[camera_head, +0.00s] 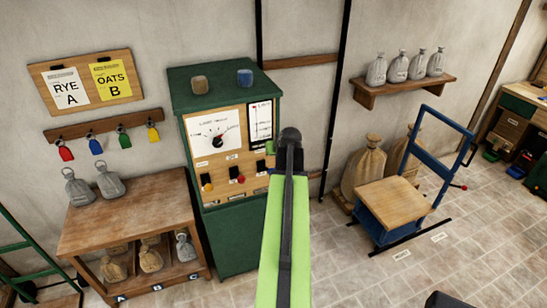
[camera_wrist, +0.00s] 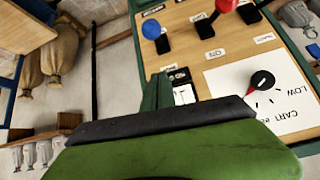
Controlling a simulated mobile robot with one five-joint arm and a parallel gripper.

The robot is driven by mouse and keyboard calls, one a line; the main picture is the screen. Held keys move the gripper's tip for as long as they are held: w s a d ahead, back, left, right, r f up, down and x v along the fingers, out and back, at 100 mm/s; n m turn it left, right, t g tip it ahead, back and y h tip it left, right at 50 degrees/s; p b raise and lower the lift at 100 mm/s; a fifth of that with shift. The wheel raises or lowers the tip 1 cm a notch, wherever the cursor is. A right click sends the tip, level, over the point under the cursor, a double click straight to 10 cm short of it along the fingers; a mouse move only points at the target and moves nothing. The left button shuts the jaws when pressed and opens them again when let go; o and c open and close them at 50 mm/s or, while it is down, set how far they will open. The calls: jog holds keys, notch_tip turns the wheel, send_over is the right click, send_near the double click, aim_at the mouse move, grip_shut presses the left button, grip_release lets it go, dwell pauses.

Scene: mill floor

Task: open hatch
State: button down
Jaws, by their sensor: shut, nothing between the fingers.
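A green control cabinet (camera_head: 225,238) has a wooden front panel with a round-pointer gauge (camera_head: 213,136) and a row of levers. A yellow knob (camera_head: 207,187) and a red knob (camera_head: 240,179) show in the head view. A blue knob (camera_wrist: 152,28) and a red knob (camera_wrist: 225,5) show at the top of the wrist view. The lever labels are too small to read, and I cannot tell which part is the hatch. My gripper (camera_head: 270,148) is in front of the cabinet's right side, with its green fingers (camera_wrist: 158,92) shut and empty, apart from the knobs.
A wooden bench (camera_head: 130,215) with grey sacks stands left of the cabinet. Two cups, brown (camera_head: 199,83) and blue (camera_head: 244,77), sit on top of it. A blue cart (camera_head: 397,200) and tan sacks (camera_head: 363,168) stand to the right.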

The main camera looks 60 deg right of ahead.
jog(key=shift+s+d, duration=0.1)
jog(key=shift+d, duration=0.05)
jog(key=b, duration=0.9)
send_over(267, 169)
jog(key=d, duration=0.2)
notch_tip(267, 169, down, 8)
jog(key=s+a, duration=0.1)
jog(key=s+a+f, duration=0.1)
jog(key=s+a, duration=0.1)
jog(key=shift+s, duration=0.15)
jog(key=shift+s+a+r, duration=0.1)
jog(key=shift+s+a, duration=0.15)
jog(key=shift+s, duration=0.05)
jog(key=shift+w+d, duration=0.1)
